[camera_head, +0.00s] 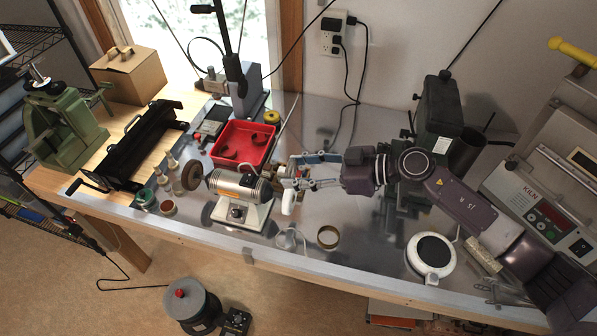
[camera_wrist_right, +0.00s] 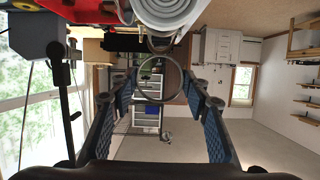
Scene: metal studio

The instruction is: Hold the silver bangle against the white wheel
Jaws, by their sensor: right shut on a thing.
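My right gripper (camera_head: 296,172) reaches in from the right, just above the white wheel (camera_head: 288,203) on the right end of the polishing motor (camera_head: 240,186). In the right wrist view, the silver bangle (camera_wrist_right: 136,83) is held between the fingertips of this gripper (camera_wrist_right: 160,82), its ring opening facing the camera. The white wheel (camera_wrist_right: 168,12) shows at the top of that view, cut off by the edge, very near the bangle's rim. I cannot tell whether they touch. In the head view the fingers mostly hide the bangle. My left gripper is not in view.
A brass-coloured ring (camera_head: 328,237) and a small clear item (camera_head: 289,239) lie in front of the motor. A red tray (camera_head: 243,144) stands behind it. The metal bench between is mostly clear.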

